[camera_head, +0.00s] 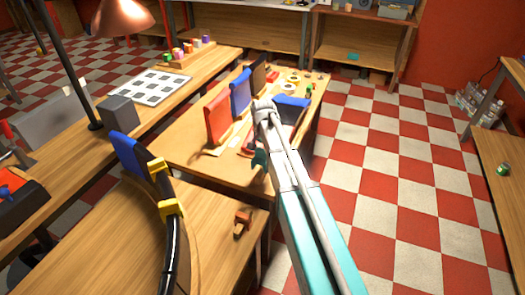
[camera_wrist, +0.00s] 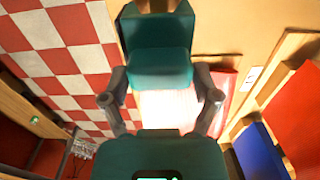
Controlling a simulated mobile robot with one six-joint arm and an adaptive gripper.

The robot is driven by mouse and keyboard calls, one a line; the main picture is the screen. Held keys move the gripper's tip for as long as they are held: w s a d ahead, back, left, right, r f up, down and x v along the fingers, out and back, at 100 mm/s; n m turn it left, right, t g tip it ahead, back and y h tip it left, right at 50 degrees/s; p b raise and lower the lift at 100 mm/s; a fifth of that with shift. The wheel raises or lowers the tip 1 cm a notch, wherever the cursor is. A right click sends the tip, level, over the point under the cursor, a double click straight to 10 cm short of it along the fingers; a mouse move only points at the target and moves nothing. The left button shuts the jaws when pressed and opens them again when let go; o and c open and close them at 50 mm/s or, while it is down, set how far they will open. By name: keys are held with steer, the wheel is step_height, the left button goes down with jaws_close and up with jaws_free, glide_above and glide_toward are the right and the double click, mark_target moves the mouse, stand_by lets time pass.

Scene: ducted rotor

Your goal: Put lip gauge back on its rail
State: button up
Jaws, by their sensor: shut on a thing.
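In the head view my gripper (camera_head: 256,158) is over the right part of the middle wooden table (camera_head: 185,150), largely hidden by my own arm. In the wrist view my gripper (camera_wrist: 163,100) has its two grey fingers apart, on either side of a bright, washed-out pale piece (camera_wrist: 166,108). It is shut on this piece, which I take to be the lip gauge; its shape is not clear. I cannot single out the gauge's rail. A red flat thing (camera_wrist: 222,90) shows behind the right-hand finger.
Red (camera_head: 217,115) and blue (camera_head: 240,92) upright panels stand left of my gripper. A blue piece (camera_head: 292,103) lies beyond it. A small brown bracket (camera_head: 242,222) stands on the near table. A lamp (camera_head: 123,18) overhangs the left bench. Open checkered floor (camera_head: 400,170) lies right.

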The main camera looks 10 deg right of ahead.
steer(key=shift+f+b, duration=2.85)
steer(key=shift+f, duration=0.2)
steer(key=shift+f+b, duration=0.3)
steer(key=shift+f, duration=0.05)
steer(key=o, duration=1.1)
steer(key=shift+r, duration=0.15)
step_height(320, 180, up, 10)
steer(key=p, duration=1)
steer(key=shift+a, duration=0.1)
steer(key=s+d+n, duration=0.1)
steer(key=s+n, duration=0.5)
steer(key=s, duration=1.7)
steer(key=shift+n, duration=0.4)
